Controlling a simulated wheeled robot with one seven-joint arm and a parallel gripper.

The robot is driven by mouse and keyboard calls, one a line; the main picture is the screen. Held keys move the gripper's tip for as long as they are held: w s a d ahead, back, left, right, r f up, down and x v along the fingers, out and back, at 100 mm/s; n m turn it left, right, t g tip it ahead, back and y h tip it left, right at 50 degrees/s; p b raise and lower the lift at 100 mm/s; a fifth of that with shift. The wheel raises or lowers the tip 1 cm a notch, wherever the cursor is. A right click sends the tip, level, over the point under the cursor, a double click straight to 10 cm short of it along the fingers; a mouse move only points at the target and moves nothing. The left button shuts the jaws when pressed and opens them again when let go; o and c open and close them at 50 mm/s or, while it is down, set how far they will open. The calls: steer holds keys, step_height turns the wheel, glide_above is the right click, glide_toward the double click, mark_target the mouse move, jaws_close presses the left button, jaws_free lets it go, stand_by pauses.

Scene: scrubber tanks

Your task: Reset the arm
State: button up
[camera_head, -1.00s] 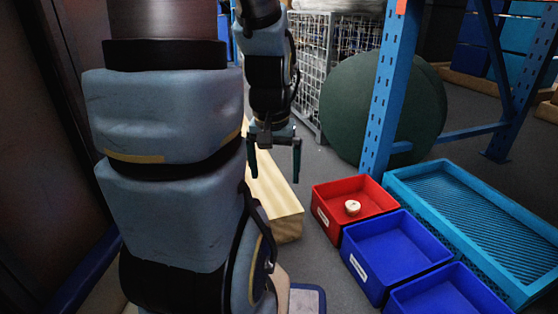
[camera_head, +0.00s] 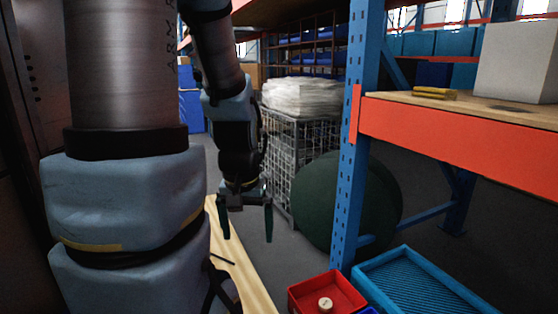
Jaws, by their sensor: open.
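My gripper (camera_head: 246,222) hangs from my arm left of the middle of the view, fingers pointing down. Its two dark fingers are spread apart with nothing between them. It appears above or in front of a light wooden beam (camera_head: 238,268) on the floor; the exact height cannot be told. My own arm links fill the left side and hide what lies behind them.
A blue rack post (camera_head: 355,150) and orange shelf beam (camera_head: 450,145) stand right of my gripper. A mesh cage (camera_head: 290,160) and dark green round object (camera_head: 345,205) are behind. A red bin (camera_head: 345,290) holding a small pale round piece (camera_head: 325,304) and a blue tray (camera_head: 420,285) lie lower right.

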step_height(320, 180, up, 23)
steer(key=p, duration=2)
steer(key=shift+p, duration=0.3)
steer(key=shift+d, duration=0.1)
